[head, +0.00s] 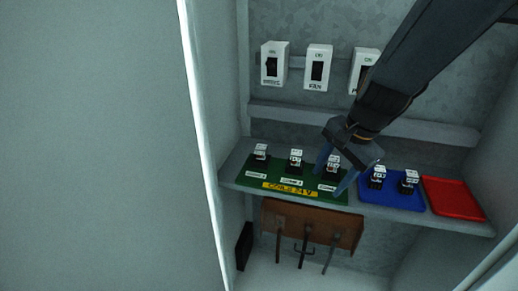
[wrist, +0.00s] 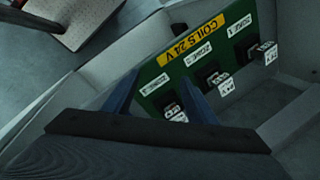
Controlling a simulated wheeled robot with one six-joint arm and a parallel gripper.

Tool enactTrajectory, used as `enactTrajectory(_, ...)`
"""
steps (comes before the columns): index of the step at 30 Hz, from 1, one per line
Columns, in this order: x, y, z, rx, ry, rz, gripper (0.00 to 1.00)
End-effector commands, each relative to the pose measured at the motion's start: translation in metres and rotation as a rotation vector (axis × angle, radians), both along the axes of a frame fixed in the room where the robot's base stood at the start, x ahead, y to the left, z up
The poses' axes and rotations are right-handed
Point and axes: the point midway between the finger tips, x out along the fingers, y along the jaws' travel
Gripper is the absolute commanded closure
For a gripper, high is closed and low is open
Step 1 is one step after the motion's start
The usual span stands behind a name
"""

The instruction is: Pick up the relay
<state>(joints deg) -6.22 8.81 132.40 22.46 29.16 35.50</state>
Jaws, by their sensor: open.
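Three black relays with white printed tops stand in a row on a green board (head: 252,180) with a yellow "COILS 24 V" label: the left relay (head: 261,153), the middle relay (head: 295,160) and the right relay (head: 332,164). My gripper (head: 332,178) is open at the right relay, one finger on each side of it in the head view. In the wrist view, that relay (wrist: 174,112) shows between my fingers (wrist: 162,82), partly hidden; I cannot tell whether they touch it. Two more relays (head: 377,177) (head: 409,181) stand on a blue tray (head: 392,204).
An empty red tray (head: 453,198) is at the shelf's right end. White switch units (head: 318,67) hang on the back wall above a ledge (head: 290,115). A brown panel with handled tools (head: 310,226) is below the shelf. A large pale panel (head: 95,145) fills the left.

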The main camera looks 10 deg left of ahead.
Motion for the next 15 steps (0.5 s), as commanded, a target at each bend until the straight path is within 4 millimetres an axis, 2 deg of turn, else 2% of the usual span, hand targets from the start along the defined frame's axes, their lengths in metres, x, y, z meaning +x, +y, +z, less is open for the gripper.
enactTrajectory(1, 0.015, 0.021, 0.014, 0.062, 0.017, -0.115, 0.48)
enactTrajectory(3, 0.035, 0.047, 0.029, 0.153, 0.052, -0.287, 0.48)
enactTrajectory(9, 0.075, 0.111, 0.057, 0.365, 0.180, -0.648, 0.48)
enactTrajectory(15, 0.091, 0.140, 0.068, 0.458, 0.255, -0.801, 0.48)
